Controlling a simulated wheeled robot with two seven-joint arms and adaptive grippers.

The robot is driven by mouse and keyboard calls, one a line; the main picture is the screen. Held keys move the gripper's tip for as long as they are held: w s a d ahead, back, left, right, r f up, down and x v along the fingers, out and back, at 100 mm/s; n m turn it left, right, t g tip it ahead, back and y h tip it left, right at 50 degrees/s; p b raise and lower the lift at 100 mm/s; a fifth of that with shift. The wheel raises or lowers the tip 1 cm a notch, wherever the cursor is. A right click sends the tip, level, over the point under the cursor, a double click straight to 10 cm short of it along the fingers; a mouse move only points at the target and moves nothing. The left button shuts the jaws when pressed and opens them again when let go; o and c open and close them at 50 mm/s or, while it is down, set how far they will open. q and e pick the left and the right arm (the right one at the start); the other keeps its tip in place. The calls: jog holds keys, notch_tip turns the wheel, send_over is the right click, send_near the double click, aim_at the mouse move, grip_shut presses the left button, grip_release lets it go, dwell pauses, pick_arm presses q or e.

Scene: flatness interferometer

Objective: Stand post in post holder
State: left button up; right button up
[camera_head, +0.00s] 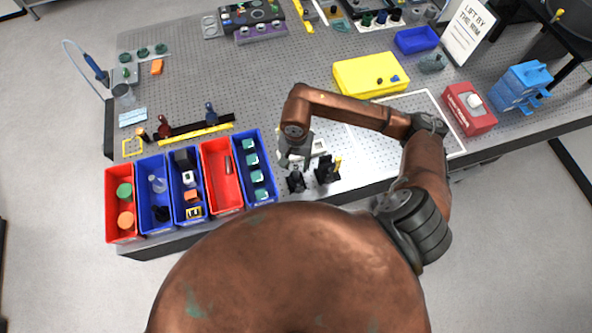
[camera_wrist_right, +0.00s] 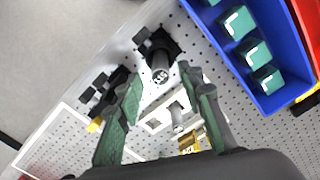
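My right gripper (camera_head: 296,158) hangs over the light board near its front edge. In the wrist view my right gripper (camera_wrist_right: 163,112) has its two green-padded fingers wide apart, with nothing held between them. A dark upright cylinder on a black base, which looks like the post holder (camera_wrist_right: 160,66), stands just beyond the fingertips; it also shows in the head view (camera_head: 296,182). A short silvery cylinder, possibly the post (camera_wrist_right: 177,116), shows between the fingers at a white block (camera_wrist_right: 152,125). The fingers partly hide this area. My left gripper is not in view.
A black fixture with a yellow part (camera_head: 327,170) stands right of the holder. A blue bin (camera_head: 270,200) of green-and-white pieces is close on the left. A red bin (camera_head: 215,185) holds a thin rod. A yellow case (camera_head: 355,75) lies behind my arm.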

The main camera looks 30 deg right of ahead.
notch_tip(320, 180, up, 7)
jog(key=shift+f+b, duration=0.1)
jog(key=shift+b, duration=0.65)
jog(key=shift+s+f, duration=0.1)
